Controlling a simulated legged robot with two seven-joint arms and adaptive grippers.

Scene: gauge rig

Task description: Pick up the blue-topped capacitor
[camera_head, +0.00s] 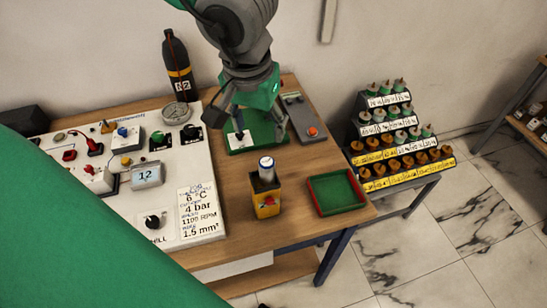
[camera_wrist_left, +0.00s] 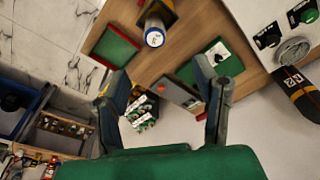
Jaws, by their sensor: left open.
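The blue-topped capacitor (camera_head: 266,168) is a short cylinder with a blue ring around a pale top. It stands upright in a dark and yellow holder (camera_head: 265,205) on the wooden table, and also shows at the top of the left wrist view (camera_wrist_left: 154,38). My left gripper (camera_head: 259,128) is open and empty, above the green board behind the capacitor and apart from it. In the left wrist view its two fingers (camera_wrist_left: 162,75) are spread wide, with the capacitor beyond their tips. My right gripper is in neither view.
A red-rimmed green tray (camera_head: 313,207) lies right of the holder. A white instrument panel (camera_head: 205,205) with a gauge (camera_head: 176,113) fills the left. A grey box with an orange button (camera_head: 299,112) is behind. A stepped rack (camera_head: 408,177) stands at right. Bare wood surrounds the holder.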

